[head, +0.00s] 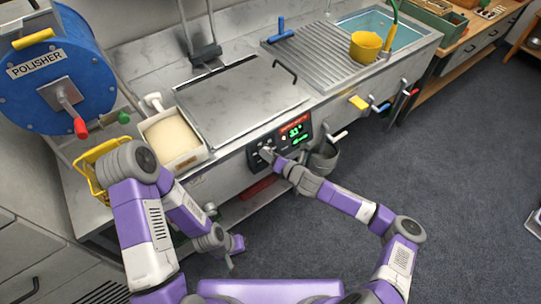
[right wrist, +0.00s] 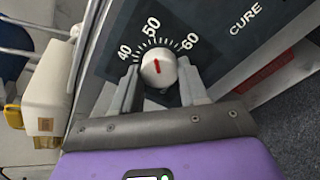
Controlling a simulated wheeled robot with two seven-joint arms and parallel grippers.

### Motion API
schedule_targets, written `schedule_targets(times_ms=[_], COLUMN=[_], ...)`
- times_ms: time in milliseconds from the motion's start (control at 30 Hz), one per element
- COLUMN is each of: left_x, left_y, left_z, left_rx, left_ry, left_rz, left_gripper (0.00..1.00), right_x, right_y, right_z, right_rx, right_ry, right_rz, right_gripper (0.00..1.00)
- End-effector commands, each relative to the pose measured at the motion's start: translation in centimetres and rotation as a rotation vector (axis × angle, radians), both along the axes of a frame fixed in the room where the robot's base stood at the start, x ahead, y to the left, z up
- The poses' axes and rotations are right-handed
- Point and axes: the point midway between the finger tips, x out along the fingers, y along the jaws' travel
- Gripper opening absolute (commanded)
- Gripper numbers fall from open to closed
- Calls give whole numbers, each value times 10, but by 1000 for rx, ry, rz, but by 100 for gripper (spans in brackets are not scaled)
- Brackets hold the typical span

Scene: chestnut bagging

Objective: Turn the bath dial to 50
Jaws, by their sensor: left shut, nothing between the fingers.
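The bath dial (right wrist: 158,68) is a round light knob with a red pointer on a dark panel, marked 40, 50 and 60. In the head view, my right gripper (head: 268,155) covers the dial on the control panel (head: 283,138), which shows green digits. My left gripper (head: 235,252) is shut and empty, low beside the bench.
A cream-filled container (head: 189,160) and a yellow wire basket (head: 88,172) stand left of the panel. A blue polisher drum (head: 60,70) is at the far left.

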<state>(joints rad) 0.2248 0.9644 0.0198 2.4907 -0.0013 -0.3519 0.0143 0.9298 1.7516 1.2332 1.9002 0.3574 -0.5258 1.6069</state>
Motion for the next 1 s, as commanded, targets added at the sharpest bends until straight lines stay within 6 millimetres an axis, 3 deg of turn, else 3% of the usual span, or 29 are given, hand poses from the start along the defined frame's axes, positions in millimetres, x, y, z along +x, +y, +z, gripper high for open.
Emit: schedule_targets(times_ms=[33,167,533,1000], left_x=[0,0,0,0], left_y=[0,0,0,0], left_z=[0,0,2,18], left_rx=[0,0,0,0], left_ry=[0,0,0,0], left_rz=[0,0,0,0], left_gripper=[0,0,0,0], right_x=[0,0,-5,-53], right_y=[0,0,-5,-44], right_z=[0,0,3,24], right_rx=[0,0,-1,-1], right_ry=[0,0,-1,-1], right_rz=[2,2,-1,1], right_gripper=[50,69,69,69])
